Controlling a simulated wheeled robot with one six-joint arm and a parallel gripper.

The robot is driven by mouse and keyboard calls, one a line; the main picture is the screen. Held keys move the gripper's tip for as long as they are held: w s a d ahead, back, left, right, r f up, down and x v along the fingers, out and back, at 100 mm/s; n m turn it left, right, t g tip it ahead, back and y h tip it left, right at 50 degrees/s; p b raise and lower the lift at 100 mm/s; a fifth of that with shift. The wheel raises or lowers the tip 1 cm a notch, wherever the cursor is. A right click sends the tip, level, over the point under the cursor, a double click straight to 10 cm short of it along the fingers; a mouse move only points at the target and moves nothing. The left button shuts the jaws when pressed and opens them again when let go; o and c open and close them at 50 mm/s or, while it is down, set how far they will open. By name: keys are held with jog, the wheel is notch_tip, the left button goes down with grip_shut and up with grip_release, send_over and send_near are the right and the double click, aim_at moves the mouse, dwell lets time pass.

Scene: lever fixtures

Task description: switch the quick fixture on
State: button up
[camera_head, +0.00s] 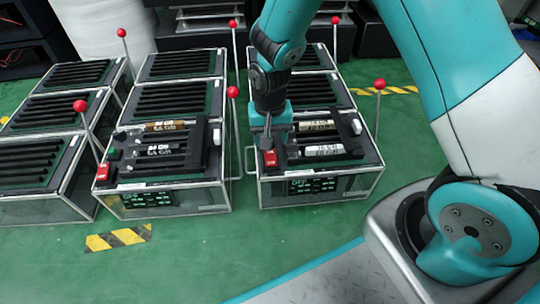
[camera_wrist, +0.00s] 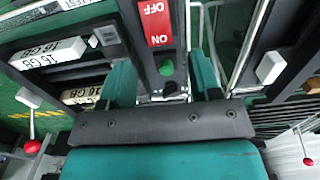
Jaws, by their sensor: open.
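The fixture below my gripper (camera_head: 268,138) is a boxy metal-framed unit (camera_head: 352,182) with a dark top, at centre right in the head view. A red switch plate (camera_head: 270,158) sits at its front left corner. In the wrist view the red plate (camera_wrist: 157,22) reads OFF and ON, with a green round piece (camera_wrist: 167,67) beside the ON end. My gripper is open, its two teal fingers on either side of the green piece in the wrist view. Whether they touch anything cannot be told. A small display (camera_head: 314,186) on the front seems to read OFF.
A similar fixture (camera_head: 180,198) stands to the left with its own red switch (camera_head: 102,172). Red-ball levers (camera_head: 380,84) rise beside the fixtures. White labelled blocks (camera_head: 322,150) lie in the slots. Green floor (camera_head: 190,260) in front is clear.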

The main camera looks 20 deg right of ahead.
aim_at(271, 158)
notch_tip(271, 158, down, 4)
jog(key=shift+f+b, duration=0.2)
jog(key=shift+b, duration=0.8)
jog(key=shift+c, duration=0.4)
